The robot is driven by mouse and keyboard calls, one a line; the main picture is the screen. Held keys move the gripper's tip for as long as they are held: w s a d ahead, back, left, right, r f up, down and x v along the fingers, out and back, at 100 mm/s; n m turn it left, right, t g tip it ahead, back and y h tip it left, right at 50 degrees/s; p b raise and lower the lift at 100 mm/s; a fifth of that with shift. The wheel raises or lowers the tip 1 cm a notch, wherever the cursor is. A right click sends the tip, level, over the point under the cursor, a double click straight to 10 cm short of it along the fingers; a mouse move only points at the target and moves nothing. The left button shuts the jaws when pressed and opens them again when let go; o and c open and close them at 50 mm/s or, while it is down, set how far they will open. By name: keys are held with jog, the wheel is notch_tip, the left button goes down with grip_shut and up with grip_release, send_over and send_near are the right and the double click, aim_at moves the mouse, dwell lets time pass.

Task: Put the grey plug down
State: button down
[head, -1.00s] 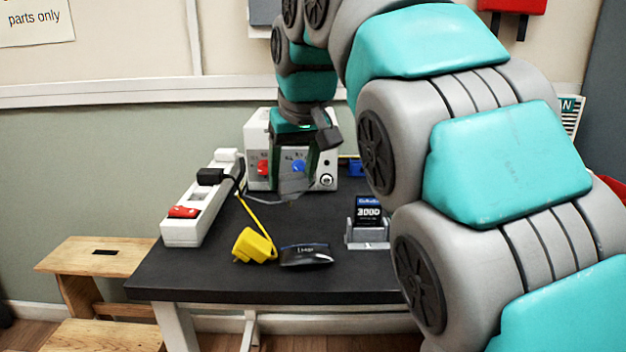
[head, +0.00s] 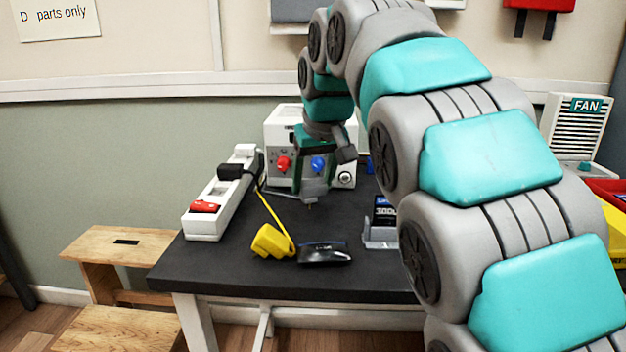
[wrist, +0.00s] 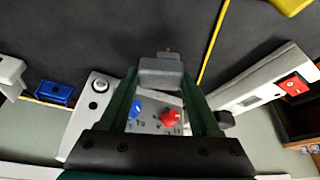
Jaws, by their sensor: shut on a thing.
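The grey plug (wrist: 160,72) is held between the two fingertips of my gripper (wrist: 163,82) in the wrist view, with a small metal prong at its far end. In the head view the plug (head: 314,190) hangs below my gripper (head: 315,180), prong downward, in front of the white box with knobs. It is over the dark table top (head: 225,275); whether the prong touches the table cannot be told.
A white power strip (head: 207,222) with a black plug (head: 235,172) and red switch lies left. The white knob box (head: 283,130) stands behind.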

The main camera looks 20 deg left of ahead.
jog(key=shift+f, duration=0.2)
jog(key=shift+f+b, duration=0.35)
jog(key=shift+f, duration=0.15)
jog(key=shift+c, duration=0.5)
grip_release()
